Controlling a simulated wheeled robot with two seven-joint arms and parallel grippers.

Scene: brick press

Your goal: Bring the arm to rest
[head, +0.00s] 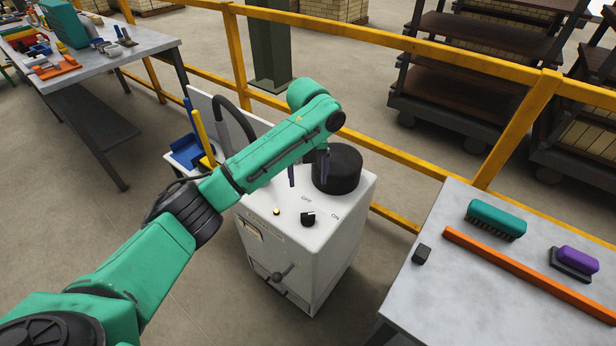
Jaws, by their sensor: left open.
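My left arm reaches in from the lower left, over a white control cabinet (320,262). My left gripper (308,174) points down above the cabinet top, with its two dark fingers apart and nothing seen between them. It is beside a large black cylinder (345,165) on the cabinet; I cannot tell whether they touch. A black rotary switch (308,219) sits in front of the gripper and apart from it, between the OFF and ON marks. My right gripper is not in view.
A yellow railing (400,157) runs behind the cabinet. A grey table (460,290) at the right holds a teal brush (496,218), an orange bar (530,277) and a purple-handled tool (578,260). A workbench (110,55) stands at the upper left. Floor between cabinet and table is clear.

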